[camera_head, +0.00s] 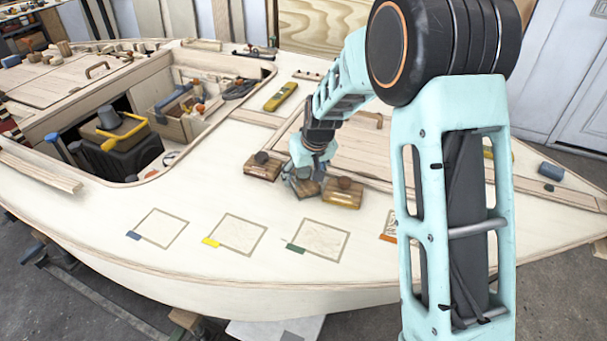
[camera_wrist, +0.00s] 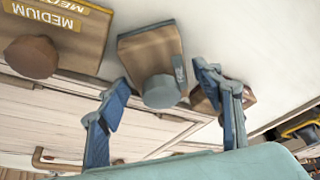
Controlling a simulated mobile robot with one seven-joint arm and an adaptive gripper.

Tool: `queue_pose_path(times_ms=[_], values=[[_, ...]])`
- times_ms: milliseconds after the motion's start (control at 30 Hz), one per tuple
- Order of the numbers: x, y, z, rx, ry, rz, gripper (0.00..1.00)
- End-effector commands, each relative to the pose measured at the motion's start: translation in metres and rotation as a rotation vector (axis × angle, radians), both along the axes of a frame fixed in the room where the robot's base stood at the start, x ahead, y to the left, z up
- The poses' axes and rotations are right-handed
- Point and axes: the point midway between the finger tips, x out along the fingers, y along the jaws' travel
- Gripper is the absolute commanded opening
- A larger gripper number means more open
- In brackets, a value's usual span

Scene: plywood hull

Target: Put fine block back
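The middle sanding block (camera_head: 306,189) sits on the pale deck between two others. In the wrist view this block (camera_wrist: 148,48) has a grey-blue label that seems to read FINE, and a round grey knob (camera_wrist: 160,91). My gripper (camera_wrist: 160,78) is open, one finger on each side of the knob in the picture; contact cannot be told. In the head view my gripper (camera_head: 303,174) is over this block and partly hides it.
The MEDIUM block (camera_head: 343,195), with a yellow label and brown knob, is close on the right. Another block (camera_head: 262,168) is close on the left. A yellow tool (camera_head: 281,96) lies farther back. An open cockpit (camera_head: 140,115) is at the left. The front deck is clear.

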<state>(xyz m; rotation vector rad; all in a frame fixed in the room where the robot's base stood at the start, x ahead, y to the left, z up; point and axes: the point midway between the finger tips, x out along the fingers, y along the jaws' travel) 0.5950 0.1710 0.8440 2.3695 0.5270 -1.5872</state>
Motion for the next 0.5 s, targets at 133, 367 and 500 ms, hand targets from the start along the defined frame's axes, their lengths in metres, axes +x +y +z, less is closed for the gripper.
queue_pose_path(times_ms=[133,367,500], values=[[0.000,0.000,0.000,0.000,0.000,0.000,0.63],[0.000,0.000,0.006,0.000,0.000,0.000,0.63],[-0.005,-0.003,0.024,0.001,-0.004,0.000,0.63]])
